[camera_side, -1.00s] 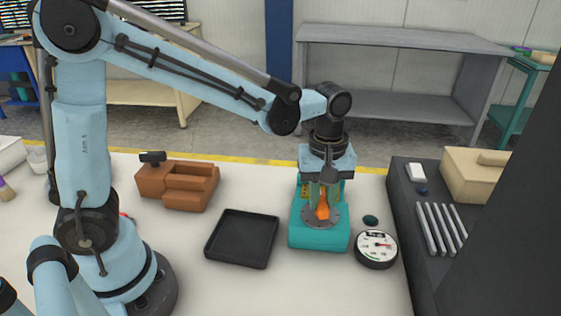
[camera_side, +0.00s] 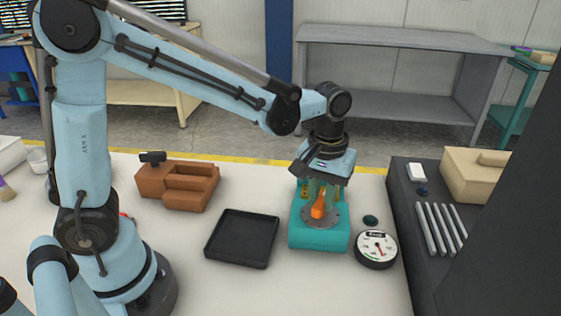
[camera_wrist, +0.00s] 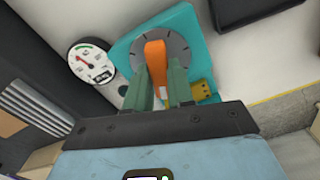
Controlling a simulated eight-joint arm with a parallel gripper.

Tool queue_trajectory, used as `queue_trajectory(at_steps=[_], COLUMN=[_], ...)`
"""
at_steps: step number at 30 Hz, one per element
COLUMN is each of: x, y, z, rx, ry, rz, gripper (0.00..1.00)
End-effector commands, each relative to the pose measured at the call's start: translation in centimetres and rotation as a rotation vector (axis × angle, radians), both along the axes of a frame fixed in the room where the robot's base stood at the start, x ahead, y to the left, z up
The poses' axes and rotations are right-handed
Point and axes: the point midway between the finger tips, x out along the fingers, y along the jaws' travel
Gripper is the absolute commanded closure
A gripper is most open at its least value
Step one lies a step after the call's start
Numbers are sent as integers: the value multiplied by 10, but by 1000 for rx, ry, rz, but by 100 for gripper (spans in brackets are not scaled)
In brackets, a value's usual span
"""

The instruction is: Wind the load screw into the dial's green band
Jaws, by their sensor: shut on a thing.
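The load screw's orange handle (camera_side: 318,207) stands on a grey marked disc (camera_side: 331,217) on top of a teal unit (camera_side: 320,238). In the wrist view the handle (camera_wrist: 155,57) lies between my two green fingers. My gripper (camera_side: 320,192) points down from above and is shut on the handle. The fingers hide part of it. The round white dial (camera_side: 376,247) sits on the table just right of the unit. In the wrist view the dial (camera_wrist: 91,62) shows a green band along its upper edge. Its red needle points left of that band, apparently outside it.
A black tray (camera_side: 210,250) lies left of the unit, with a brown block-like holder (camera_side: 178,190) behind it. A small dark knob (camera_side: 370,220) lies behind the dial. A dark bench (camera_side: 407,212) with metal bars (camera_side: 440,230) stands to the right.

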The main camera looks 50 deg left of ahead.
Motion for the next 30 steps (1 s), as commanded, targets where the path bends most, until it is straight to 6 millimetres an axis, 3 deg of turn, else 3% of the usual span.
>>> queue_trajectory(at_steps=[12,29,30], x=[0,0,0], y=[0,0,0], z=[0,0,0], rx=[0,0,0], ry=[1,0,0], rz=[-212,-247,-247], gripper=[100,100,76])
